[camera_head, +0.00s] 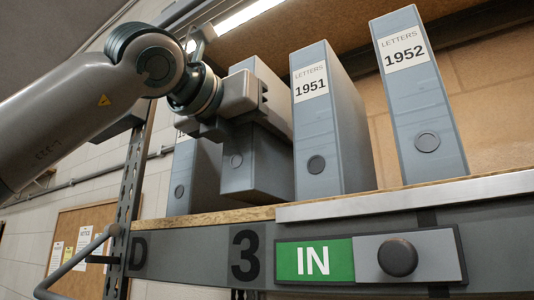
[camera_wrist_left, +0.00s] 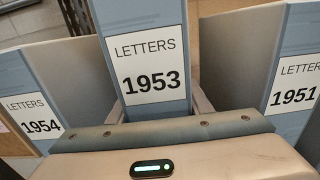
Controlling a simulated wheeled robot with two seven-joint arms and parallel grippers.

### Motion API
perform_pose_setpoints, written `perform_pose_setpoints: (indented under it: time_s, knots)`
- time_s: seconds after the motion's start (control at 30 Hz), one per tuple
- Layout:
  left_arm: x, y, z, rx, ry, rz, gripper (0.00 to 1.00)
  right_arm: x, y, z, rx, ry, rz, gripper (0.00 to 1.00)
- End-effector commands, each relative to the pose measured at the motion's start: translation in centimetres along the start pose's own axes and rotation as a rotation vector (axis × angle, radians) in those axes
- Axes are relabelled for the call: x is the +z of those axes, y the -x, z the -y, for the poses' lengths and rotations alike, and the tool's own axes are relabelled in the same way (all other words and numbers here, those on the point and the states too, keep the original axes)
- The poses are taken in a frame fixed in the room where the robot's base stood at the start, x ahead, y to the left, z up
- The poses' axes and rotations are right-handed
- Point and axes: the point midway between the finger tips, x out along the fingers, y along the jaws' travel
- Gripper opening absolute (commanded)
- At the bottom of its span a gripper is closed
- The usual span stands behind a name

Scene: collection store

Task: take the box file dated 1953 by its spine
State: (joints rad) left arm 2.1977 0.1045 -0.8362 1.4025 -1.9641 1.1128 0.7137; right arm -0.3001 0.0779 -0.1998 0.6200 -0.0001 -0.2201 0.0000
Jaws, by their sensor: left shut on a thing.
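The box file dated 1953 (camera_head: 238,173) is blue-grey, with a round finger hole low on its spine. It is between two other files in the head view, where my gripper covers its label. In the left wrist view the "LETTERS 1953" label (camera_wrist_left: 152,78) reads clearly. My left gripper (camera_head: 248,108) is shut on this file, its fingers on either side of the spine; it also shows in the left wrist view (camera_wrist_left: 160,115). The file's lower edge looks a little higher than its neighbours', apparently off the board. My right gripper is not in view.
The 1951 file (camera_head: 330,130) stands close to the right, then the 1952 file (camera_head: 420,105). The 1954 file (camera_wrist_left: 38,95) is close on the other side. The shelf (camera_head: 205,218) carries an "IN" sign (camera_head: 313,261) with a dark knob. A perforated upright (camera_head: 130,180) stands left.

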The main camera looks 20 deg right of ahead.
Motion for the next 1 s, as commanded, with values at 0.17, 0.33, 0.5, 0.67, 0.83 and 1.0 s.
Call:
perform_pose_setpoints:
  time_s: [0.17, 0.33, 0.5, 0.67, 0.83, 1.0]
  knots:
    - [2.5, 0.1, 0.1, -0.001, 0.001, 0.005, 0.07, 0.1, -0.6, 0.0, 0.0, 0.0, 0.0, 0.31]
    - [4.6, 0.1, 0.1, 0.0, 0.002, 0.004, 0.07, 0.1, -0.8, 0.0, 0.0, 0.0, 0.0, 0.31]
    - [6.3, 0.1, 0.0, 0.001, 0.002, 0.003, 0.07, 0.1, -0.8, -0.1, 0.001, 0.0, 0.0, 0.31]
    - [7.1, 0.1, 0.1, 0.0, 0.001, 0.003, 0.07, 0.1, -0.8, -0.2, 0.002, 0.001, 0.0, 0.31]
    - [7.3, 0.1, 0.0, -0.001, 0.0, 0.003, 0.07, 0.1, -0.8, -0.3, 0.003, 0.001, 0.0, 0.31]
    - [7.3, 0.1, 0.0, -0.001, 0.0, 0.003, 0.07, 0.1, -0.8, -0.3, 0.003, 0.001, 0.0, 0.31]
